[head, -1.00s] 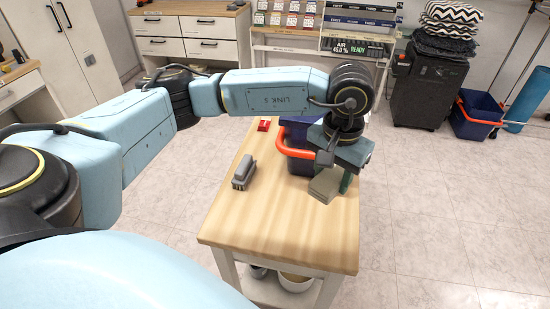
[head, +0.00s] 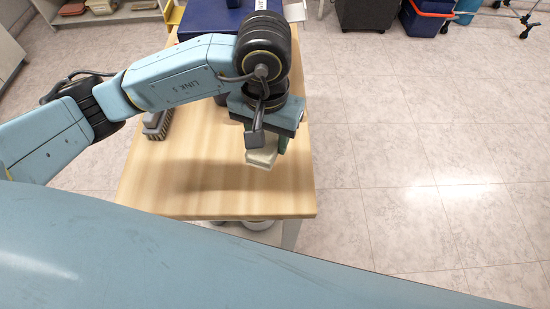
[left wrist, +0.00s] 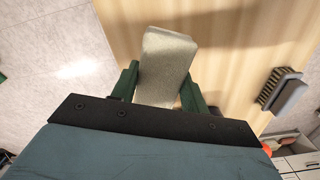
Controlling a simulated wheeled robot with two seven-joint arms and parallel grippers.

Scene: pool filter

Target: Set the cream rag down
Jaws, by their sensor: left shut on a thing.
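The cream rag (head: 262,158) is a small folded pad, pale and blocky. My left gripper (head: 266,146) is shut on it and holds it over the right front part of the wooden table (head: 215,190). In the left wrist view the rag (left wrist: 167,55) stands out between the two green fingers of the gripper (left wrist: 158,88). The rag seems to be above the tabletop, with a broad shadow on the wood; the exact gap cannot be told. My right gripper is not in view.
A grey brush (head: 158,125) lies at the table's left side; it also shows in the left wrist view (left wrist: 285,90). A dark blue box (head: 208,18) is at the back, partly behind my arm. The table's front middle is clear.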

